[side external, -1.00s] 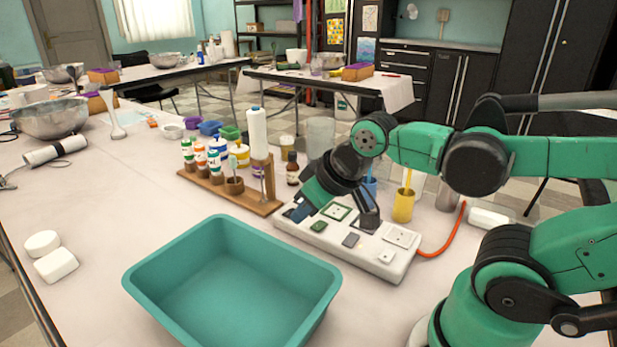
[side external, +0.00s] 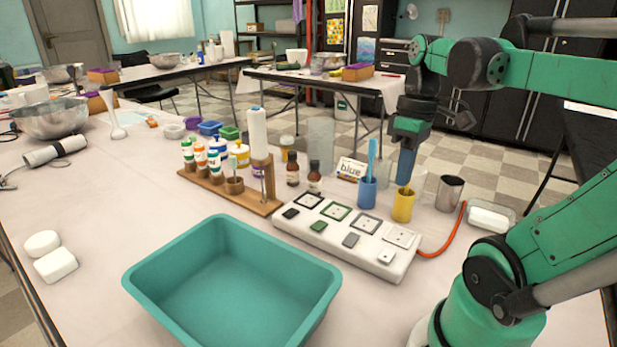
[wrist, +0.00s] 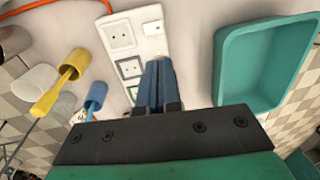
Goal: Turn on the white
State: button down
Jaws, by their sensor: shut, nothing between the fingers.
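A white power strip (side external: 345,235) lies on the table with several sockets and a row of black, green, grey and white switches. The white switch (side external: 386,257) is at the strip's right end, by the orange cable. I cannot tell whether it is pressed. My gripper (side external: 405,180) is raised above the table, behind the strip's right end, near the blue and yellow cups. Its blue fingers are shut and empty.
A teal tub (side external: 150,285) stands in front of the strip. A blue cup with a toothbrush (side external: 367,192), a yellow cup (side external: 403,205), a metal cup (side external: 449,193) and a soap dish (side external: 491,217) stand behind it. A wooden rack of bottles (side external: 262,208) is to the left.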

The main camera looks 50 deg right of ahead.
aim_at(388, 254)
jog(key=f, duration=0.4)
jog(key=a+f, duration=0.1)
jog(key=f, duration=0.8)
jog(key=shift+a, duration=0.25)
jog(key=shift+a+f, duration=0.1)
jog(key=shift+f, duration=0.35)
jog(key=shift+a+f, duration=0.1)
jog(key=shift+f, duration=0.05)
jog(key=shift+d+r, duration=0.2)
jog(key=shift+d, duration=0.65)
